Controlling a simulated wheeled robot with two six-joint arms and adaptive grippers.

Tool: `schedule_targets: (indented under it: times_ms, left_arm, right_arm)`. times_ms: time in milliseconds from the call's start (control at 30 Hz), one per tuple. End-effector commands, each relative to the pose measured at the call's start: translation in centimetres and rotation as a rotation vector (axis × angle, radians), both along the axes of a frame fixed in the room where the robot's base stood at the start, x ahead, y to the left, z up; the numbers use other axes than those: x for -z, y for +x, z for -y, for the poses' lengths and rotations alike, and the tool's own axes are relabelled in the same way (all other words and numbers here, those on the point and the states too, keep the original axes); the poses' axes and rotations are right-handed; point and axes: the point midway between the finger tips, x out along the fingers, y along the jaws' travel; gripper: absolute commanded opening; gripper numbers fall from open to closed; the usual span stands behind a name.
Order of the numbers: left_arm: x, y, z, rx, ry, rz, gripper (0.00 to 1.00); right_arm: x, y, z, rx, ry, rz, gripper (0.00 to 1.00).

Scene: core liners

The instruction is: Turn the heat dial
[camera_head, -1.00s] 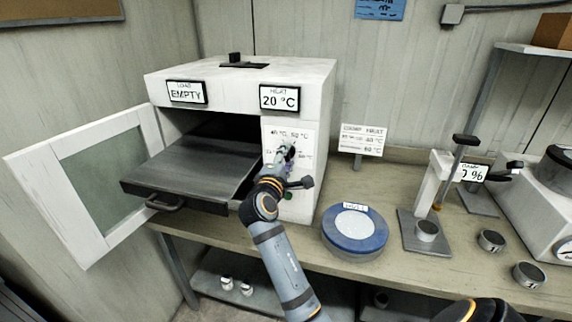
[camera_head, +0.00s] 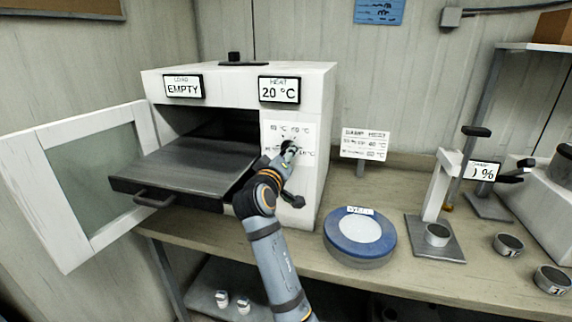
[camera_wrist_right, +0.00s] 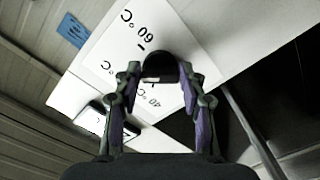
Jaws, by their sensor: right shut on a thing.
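The white oven (camera_head: 320,100) stands on the bench with its door open at the left and its tray pulled out. The black heat dial (camera_wrist_right: 160,67) is on a white scale plate (camera_head: 303,131) on the oven's right front panel. The plate carries several temperature marks, with 60 °C and 40 °C legible in the wrist view. My right gripper (camera_wrist_right: 160,82) is shut on the dial, one finger on each side; it also shows in the head view (camera_head: 289,153), where it mostly covers the dial. The heat display (camera_head: 279,90) reads 20 °C. My left gripper is out of view.
The load display (camera_head: 183,87) reads EMPTY. The dark tray (camera_head: 185,168) juts out left of my right arm. A blue round dish (camera_head: 334,228) sits on the bench (camera_head: 300,245) to the right. A sign (camera_head: 366,144), a press stand (camera_head: 440,200) and small metal cups stand farther right.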

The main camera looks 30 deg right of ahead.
Motion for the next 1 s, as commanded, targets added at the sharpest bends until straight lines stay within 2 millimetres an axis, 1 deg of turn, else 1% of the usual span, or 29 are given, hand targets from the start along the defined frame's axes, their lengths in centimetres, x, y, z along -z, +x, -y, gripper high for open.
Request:
schedule_targets:
  times_ms: [33, 500, 800, 1000]
  left_arm:
    - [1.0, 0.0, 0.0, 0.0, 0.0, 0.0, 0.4]
    - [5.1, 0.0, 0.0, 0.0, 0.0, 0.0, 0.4]
    - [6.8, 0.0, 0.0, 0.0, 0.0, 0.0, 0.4]
    - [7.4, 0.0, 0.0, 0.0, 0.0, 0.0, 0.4]
  right_arm:
    - [0.4, 0.0, 0.0, 0.0, 0.027, 0.036, 0.1]
    - [0.5, 0.2, -0.2, -0.001, 0.311, 0.367, 0.1]
    - [0.4, 0.3, -0.2, 0.0, 0.447, 0.524, 0.1]
    - [0.3, 0.3, -0.3, -0.001, 0.501, 0.588, 0.1]
